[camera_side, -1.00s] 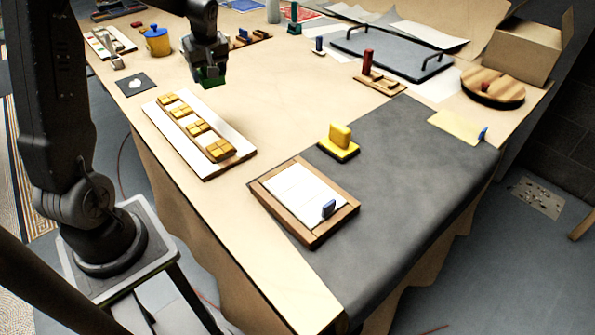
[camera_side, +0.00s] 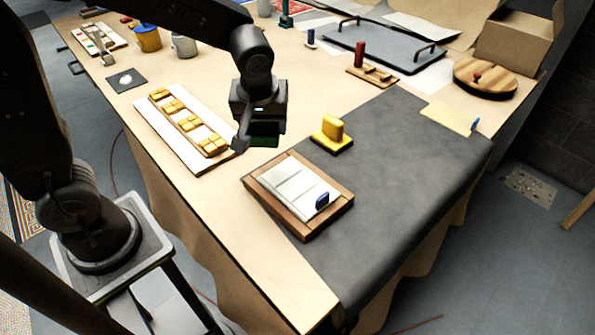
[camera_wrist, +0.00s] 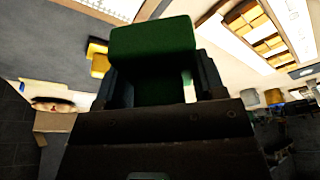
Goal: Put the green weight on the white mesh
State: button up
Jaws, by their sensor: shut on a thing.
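My gripper (camera_side: 256,125) is shut on the green weight (camera_side: 265,141), held above the table, short of the wooden-framed panel in the side picture. In the wrist view the green weight (camera_wrist: 152,42) fills the space between the jaws. The white mesh seems to be the white sheet (camera_side: 292,184) in the wooden frame (camera_side: 272,207).
A yellow weight (camera_side: 332,129) stands on the grey mat (camera_side: 385,160) behind the frame. A white panel with yellow tiles (camera_side: 203,167) lies left of my gripper. A wooden piece with a red peg (camera_side: 358,55) stands farther back.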

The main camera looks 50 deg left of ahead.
send_over(298, 180)
jog(key=f, duration=0.4)
jog(key=shift+s+d+f, duration=0.35)
jog(key=shift+f, duration=2)
jog(key=shift+f, duration=0.15)
jog(key=o, duration=1.3)
